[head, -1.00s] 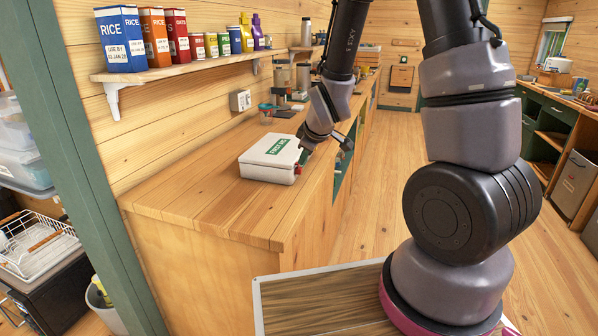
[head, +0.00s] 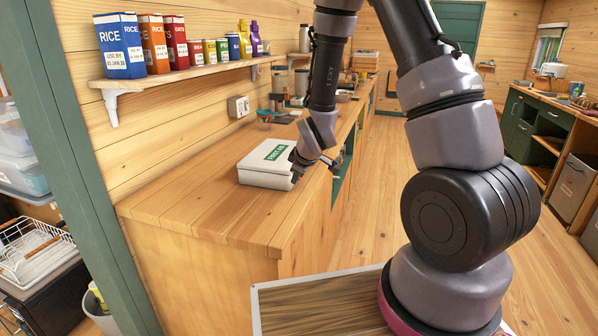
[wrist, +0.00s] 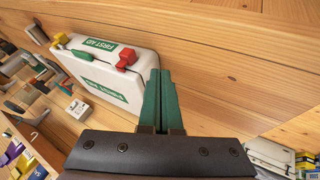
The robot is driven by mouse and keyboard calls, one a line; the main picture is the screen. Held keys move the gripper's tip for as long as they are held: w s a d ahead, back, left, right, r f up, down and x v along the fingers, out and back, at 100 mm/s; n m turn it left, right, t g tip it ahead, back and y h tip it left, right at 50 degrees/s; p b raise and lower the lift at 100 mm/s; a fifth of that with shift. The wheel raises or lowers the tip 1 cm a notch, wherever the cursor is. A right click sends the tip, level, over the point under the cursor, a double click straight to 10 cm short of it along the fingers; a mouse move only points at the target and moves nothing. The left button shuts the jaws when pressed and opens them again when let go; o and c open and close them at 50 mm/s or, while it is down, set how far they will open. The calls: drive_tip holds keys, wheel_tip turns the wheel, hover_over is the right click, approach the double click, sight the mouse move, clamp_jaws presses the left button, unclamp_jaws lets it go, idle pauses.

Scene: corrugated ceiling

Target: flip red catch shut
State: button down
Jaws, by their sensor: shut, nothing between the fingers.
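The white first-aid box (head: 262,168) with green labels lies on the wooden counter; it also shows in the wrist view (wrist: 140,66). The red catch (wrist: 127,58) sits at the near end of the box's lid edge in the wrist view, and I cannot tell its exact angle. A yellow catch (wrist: 59,39) is at the far end of the same edge. My gripper (wrist: 160,71) has its green fingers together and empty, just right of the red catch in the picture. Contact is unclear. In the head view my gripper (head: 296,178) is at the box's right end and hides the red catch.
The counter (head: 205,205) is clear in front of the box. A blue-and-red item (head: 265,119) and other tools stand behind it. A shelf (head: 180,74) with tins and cartons hangs on the wall above. A socket box (head: 238,106) is on the wall.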

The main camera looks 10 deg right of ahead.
drive_tip(key=x, duration=0.3)
drive_tip(key=shift+w+f, duration=0.1)
drive_tip(key=shift+f, duration=0.2)
drive_tip(key=shift+w+d+r, duration=0.1)
drive_tip(key=shift+w+d, duration=0.2)
drive_tip(key=shift+w, duration=0.3)
drive_tip(key=shift+w+d, duration=0.35)
drive_tip(key=shift+w, duration=0.2)
drive_tip(key=shift+w+d, duration=0.25)
drive_tip(key=shift+w, duration=0.4)
drive_tip(key=shift+w+d, duration=0.3)
drive_tip(key=shift+w, duration=0.25)
drive_tip(key=shift+w+d, duration=0.3)
drive_tip(key=shift+w, duration=0.2)
